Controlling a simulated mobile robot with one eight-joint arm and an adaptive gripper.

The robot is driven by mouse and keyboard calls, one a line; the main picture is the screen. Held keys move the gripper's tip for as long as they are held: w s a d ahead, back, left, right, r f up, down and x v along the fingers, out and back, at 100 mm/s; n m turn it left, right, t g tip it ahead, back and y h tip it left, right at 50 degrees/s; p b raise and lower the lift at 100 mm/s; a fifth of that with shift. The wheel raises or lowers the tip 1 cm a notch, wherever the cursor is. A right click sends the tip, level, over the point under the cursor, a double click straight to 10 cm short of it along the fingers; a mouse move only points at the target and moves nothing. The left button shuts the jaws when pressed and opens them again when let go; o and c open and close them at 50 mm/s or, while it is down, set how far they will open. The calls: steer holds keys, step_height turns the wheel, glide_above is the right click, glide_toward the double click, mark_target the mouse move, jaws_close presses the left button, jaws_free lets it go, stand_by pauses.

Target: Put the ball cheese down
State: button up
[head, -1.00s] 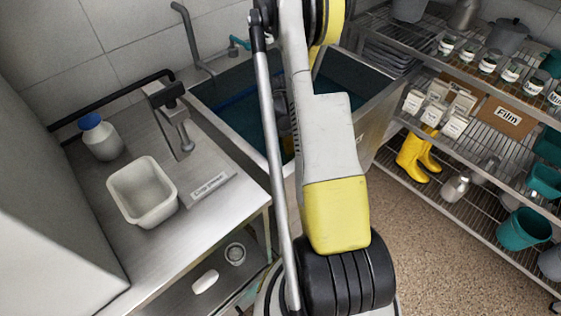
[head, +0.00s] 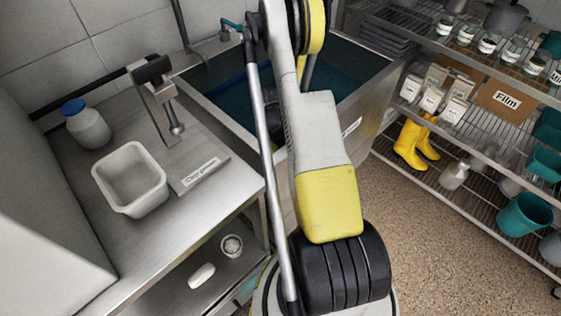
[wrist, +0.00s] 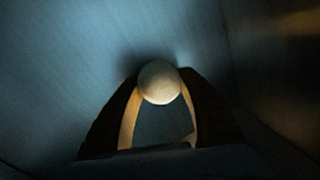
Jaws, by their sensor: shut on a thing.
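The ball cheese (wrist: 160,80) is a pale, round ball in the wrist view. My gripper (wrist: 160,94) is shut on it, with one finger on each side. Dark bluish surfaces surround the ball, and I cannot tell whether it touches any of them. In the head view my arm hides the gripper and the ball. The upper arm reaches over the steel sink (head: 372,98), which has a dark teal inside.
A steel worktop (head: 95,215) on the left holds a white tub (head: 130,180), a blue-capped bottle (head: 88,126) and a press (head: 160,100). A loaded wire rack (head: 470,195) stands right, with yellow boots (head: 415,145). Brown floor between is clear.

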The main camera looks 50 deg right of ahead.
steer(key=shift+f, duration=0.15)
steer(key=o, duration=1.1)
steer(key=shift+o, duration=0.2)
steer(key=p+v, duration=0.4)
steer(key=v, duration=0.8)
steer(key=shift+p, duration=0.4)
